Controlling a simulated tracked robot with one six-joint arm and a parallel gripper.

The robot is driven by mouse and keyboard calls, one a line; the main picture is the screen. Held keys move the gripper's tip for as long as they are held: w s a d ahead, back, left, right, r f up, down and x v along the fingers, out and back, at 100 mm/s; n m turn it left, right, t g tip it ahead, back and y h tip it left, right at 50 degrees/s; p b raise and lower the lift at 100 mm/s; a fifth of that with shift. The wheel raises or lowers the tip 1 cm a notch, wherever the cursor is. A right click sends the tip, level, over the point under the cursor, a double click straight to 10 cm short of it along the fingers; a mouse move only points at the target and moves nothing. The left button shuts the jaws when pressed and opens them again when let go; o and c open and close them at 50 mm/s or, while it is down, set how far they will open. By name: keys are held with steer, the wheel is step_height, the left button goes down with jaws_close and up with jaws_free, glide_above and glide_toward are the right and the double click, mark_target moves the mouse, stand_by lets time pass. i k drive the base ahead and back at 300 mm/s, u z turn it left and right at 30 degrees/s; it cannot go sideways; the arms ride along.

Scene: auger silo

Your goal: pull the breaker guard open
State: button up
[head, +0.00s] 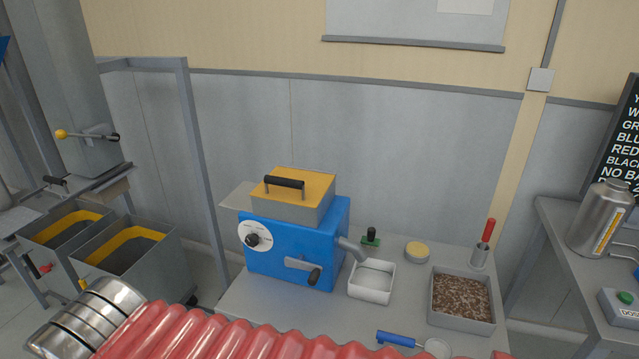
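I take the breaker guard (292,194) to be the grey box with a yellow top and a black bar handle (284,182) on the blue machine (290,248). The guard sits flat on top of the machine, with no gap that I can see. The machine's front has a white dial (255,237) with a black knob and a crank with a black grip (314,275). My gripper is not in view, so nothing shows of where its fingers are.
A spout points from the machine toward a white tray (371,283). A grey bin of brown pellets (461,299), a red-handled tool in a holder (486,240), a yellow-topped tin (417,251) and a blue-handled tool (396,339) stand or lie to the right. A grey post (203,170) rises left.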

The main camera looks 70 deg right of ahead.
mark_target(306, 186)
steer(key=z, duration=1.15)
steer(key=k, duration=0.35)
steer(key=z, duration=0.05)
